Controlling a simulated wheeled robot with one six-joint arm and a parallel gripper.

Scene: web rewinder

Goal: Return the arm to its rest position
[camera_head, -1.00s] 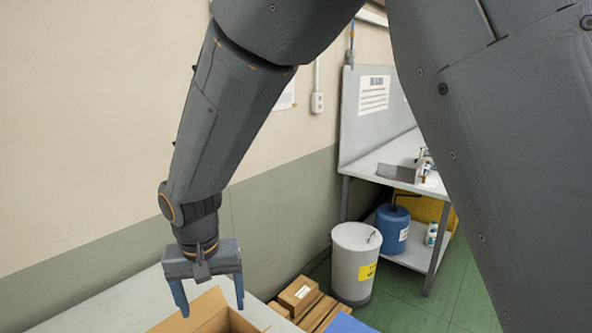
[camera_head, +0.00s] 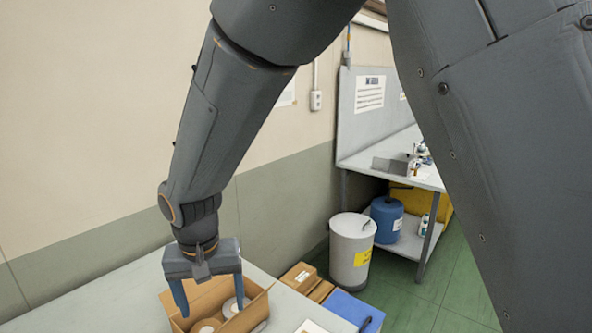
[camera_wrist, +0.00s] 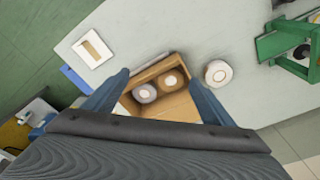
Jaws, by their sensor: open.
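My gripper (camera_head: 210,294) hangs from my arm with its two fingers spread and pointing down, with nothing between them. In the head view it appears at an open cardboard box (camera_head: 259,308) on a grey table. In the wrist view the box (camera_wrist: 172,106) shows between and beyond the fingers (camera_wrist: 157,76); I cannot tell the height between them. Two tape rolls sit in the box, a whitish one (camera_wrist: 146,93) and a brown-centred one (camera_wrist: 171,81). My arm reaches down from the top of the head view.
The grey table (camera_wrist: 215,40) also carries a loose roll (camera_wrist: 217,73), a white tray or card (camera_wrist: 93,48) and a green-framed device (camera_wrist: 285,45). A bin (camera_head: 350,253), cartons (camera_head: 298,276) and a blue box (camera_head: 352,308) stand beyond it. A workbench (camera_head: 425,178) stands behind. Green floor is open at right.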

